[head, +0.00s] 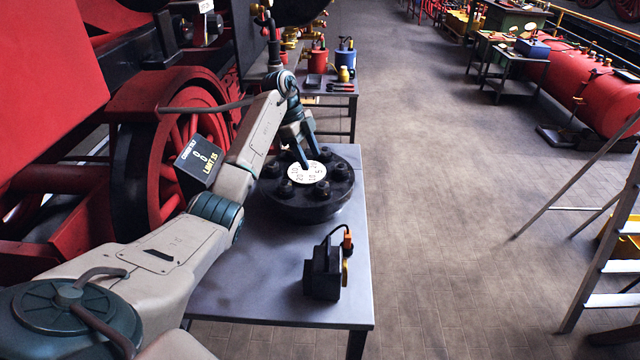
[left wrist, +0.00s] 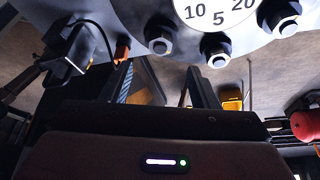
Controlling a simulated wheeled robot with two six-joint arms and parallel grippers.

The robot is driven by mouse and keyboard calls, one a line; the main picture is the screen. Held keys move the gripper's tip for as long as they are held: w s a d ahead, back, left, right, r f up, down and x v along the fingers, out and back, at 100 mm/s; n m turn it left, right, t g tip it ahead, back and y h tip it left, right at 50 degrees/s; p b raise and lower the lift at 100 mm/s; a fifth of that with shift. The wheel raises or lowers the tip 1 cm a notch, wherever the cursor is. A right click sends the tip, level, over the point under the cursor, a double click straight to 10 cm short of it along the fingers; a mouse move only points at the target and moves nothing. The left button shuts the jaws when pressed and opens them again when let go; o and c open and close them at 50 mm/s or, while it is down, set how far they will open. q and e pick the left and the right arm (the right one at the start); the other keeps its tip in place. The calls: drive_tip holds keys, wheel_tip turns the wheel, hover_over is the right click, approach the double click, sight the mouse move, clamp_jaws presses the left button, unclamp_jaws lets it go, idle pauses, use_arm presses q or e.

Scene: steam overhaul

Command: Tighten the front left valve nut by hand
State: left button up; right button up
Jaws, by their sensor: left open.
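The valve is a round black flange (head: 318,207) on the grey table, with a white numbered dial (head: 307,172) on top and several dark nuts around it. The front left nut (head: 284,188) stands at the near left of the dial. My left gripper (head: 307,160) is open above the far side of the flange, its fingers over the dial's far edge. In the left wrist view, the fingers (left wrist: 165,68) are apart with nothing between them. Several nuts, one of them a middle nut (left wrist: 218,56), and the dial (left wrist: 220,12) show beyond the fingertips. My right gripper is not in view.
A black device (head: 322,272) with an orange plug stands on the near part of the table (head: 235,292). A black display reading 0 0 and LIMIT 15 (head: 199,160) is left of my forearm. A red locomotive wheel (head: 180,145) is close at left. The floor at right is clear up to a stepladder (head: 600,268).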

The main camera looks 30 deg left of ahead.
sight(321, 183)
use_arm(q)
drive_tip(key=b+x, duration=0.4)
drive_tip(key=x, duration=0.2)
drive_tip(key=shift+f, duration=0.2)
drive_tip(key=shift+p+x, duration=0.35)
drive_tip(key=shift+x, duration=0.45)
drive_tip(key=shift+d+f, duration=0.2)
drive_tip(key=shift+f, duration=0.1)
drive_tip(key=shift+w, duration=0.1)
drive_tip(key=c, duration=1)
